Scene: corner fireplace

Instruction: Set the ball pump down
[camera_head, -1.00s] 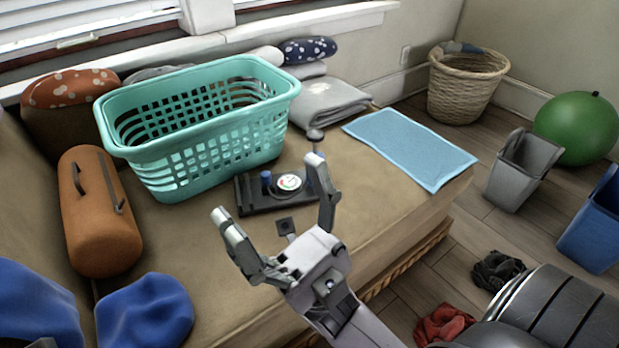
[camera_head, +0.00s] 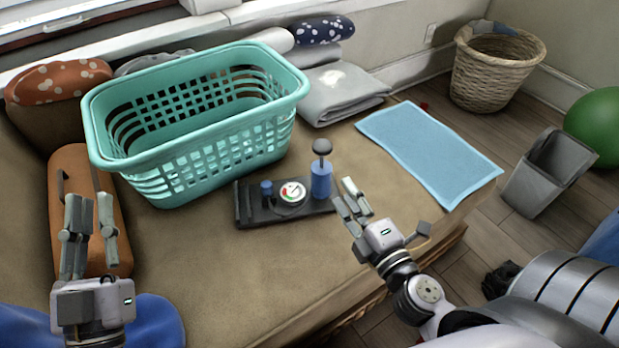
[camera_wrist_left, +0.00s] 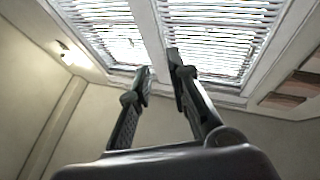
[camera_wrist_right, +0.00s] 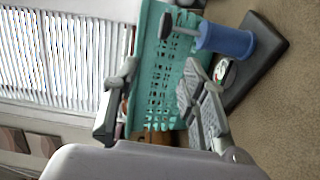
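The ball pump (camera_head: 321,180) has a blue barrel and a dark knob handle. It stands upright at the right end of a black base (camera_head: 262,214) with a round gauge, on the tan cushioned seat. My right gripper (camera_head: 352,198) is just right of the pump, apart from it, with its fingers parted and empty. In the right wrist view the pump (camera_wrist_right: 228,40) lies beyond the fingers (camera_wrist_right: 155,90), outside the gap between them. My left gripper (camera_head: 88,215) is raised at the far left, in front of an orange bolster, open and empty; its parted fingers (camera_wrist_left: 160,75) show against the window.
A teal laundry basket (camera_head: 215,155) stands behind the base. A blue cloth (camera_head: 430,150) lies to the right and a grey folded blanket (camera_head: 340,95) behind. The seat in front of the base is clear. A grey bin (camera_head: 545,172) and wicker basket (camera_head: 492,75) stand on the floor.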

